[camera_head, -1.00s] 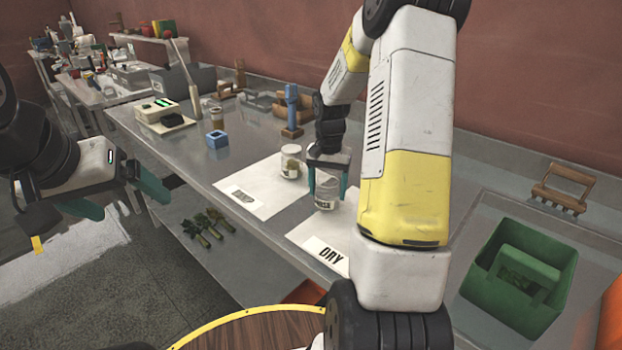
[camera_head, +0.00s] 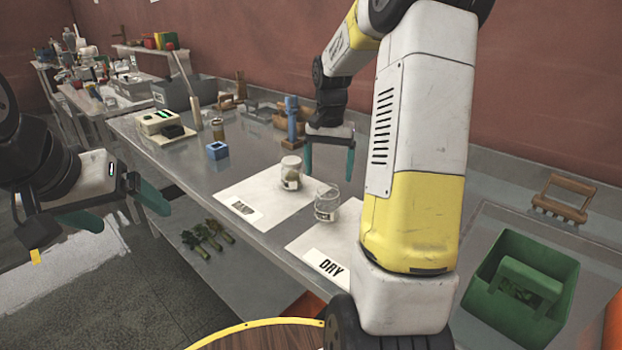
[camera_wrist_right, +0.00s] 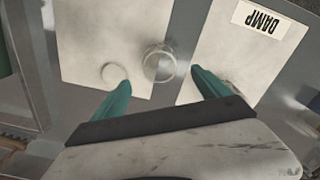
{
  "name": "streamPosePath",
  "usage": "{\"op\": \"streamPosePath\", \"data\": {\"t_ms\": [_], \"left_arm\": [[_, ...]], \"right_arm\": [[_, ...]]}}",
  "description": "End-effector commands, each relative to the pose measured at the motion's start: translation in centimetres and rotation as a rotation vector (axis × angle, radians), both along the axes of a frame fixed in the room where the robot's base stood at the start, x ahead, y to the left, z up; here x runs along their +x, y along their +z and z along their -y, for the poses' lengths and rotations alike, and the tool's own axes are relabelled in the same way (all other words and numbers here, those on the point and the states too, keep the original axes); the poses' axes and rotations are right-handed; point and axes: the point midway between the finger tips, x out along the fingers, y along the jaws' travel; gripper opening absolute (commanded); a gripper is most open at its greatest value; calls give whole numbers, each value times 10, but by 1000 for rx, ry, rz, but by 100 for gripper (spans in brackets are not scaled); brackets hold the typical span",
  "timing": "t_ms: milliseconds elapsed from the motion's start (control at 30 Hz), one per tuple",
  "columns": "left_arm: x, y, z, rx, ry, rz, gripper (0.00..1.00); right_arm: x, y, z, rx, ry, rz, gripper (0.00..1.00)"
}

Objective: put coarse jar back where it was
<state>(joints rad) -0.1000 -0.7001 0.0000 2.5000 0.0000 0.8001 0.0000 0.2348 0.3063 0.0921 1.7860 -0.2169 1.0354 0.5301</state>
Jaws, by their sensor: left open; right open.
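The coarse jar (camera_head: 326,203), clear glass with a pale label, stands upright at the edge of the white mat marked DRY (camera_head: 303,243). In the right wrist view the jar (camera_wrist_right: 158,63) appears to straddle that mat's edge, beside a faint ring (camera_wrist_right: 115,73) on the mat. A second jar (camera_head: 291,173) with greenish contents stands on the other white mat (camera_head: 265,187), labelled DAMP in the wrist view. My right gripper (camera_head: 329,170) is open and empty, apart from the coarse jar and beyond it. My left gripper (camera_head: 125,208) is open and empty off the bench's front edge.
A blue post on a wooden base (camera_head: 291,120) stands near my right gripper. A blue block (camera_head: 217,150), a small jar (camera_head: 218,128) and a scale-like device (camera_head: 160,122) lie further left. A green caddy (camera_head: 520,285) and a wooden rake (camera_head: 563,199) are at the right.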

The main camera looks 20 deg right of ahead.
Motion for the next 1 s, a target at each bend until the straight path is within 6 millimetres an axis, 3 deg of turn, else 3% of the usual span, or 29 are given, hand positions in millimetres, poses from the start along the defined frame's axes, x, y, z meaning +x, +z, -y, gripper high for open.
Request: {"op": "streamPosePath", "data": {"t_ms": [233, 367, 500, 700, 900, 1000], "left_arm": [[0, 0, 0, 0, 0, 0, 90], [0, 0, 0, 0, 0, 0, 90], [0, 0, 0, 0, 0, 0, 90], [0, 0, 0, 0, 0, 0, 90], [0, 0, 0, 0, 0, 0, 90], [0, 0, 0, 0, 0, 0, 90]], "right_arm": [[-5, 26, -4, 1, 13, 14, 86], [-25, 53, -21, 2, 81, 75, 86], [-68, 88, -50, 7, 205, 187, 86], [-139, 116, -87, 15, 386, 358, 86], [-195, 119, -112, 19, 532, 509, 86], [-211, 116, -119, 22, 576, 554, 86]]}}
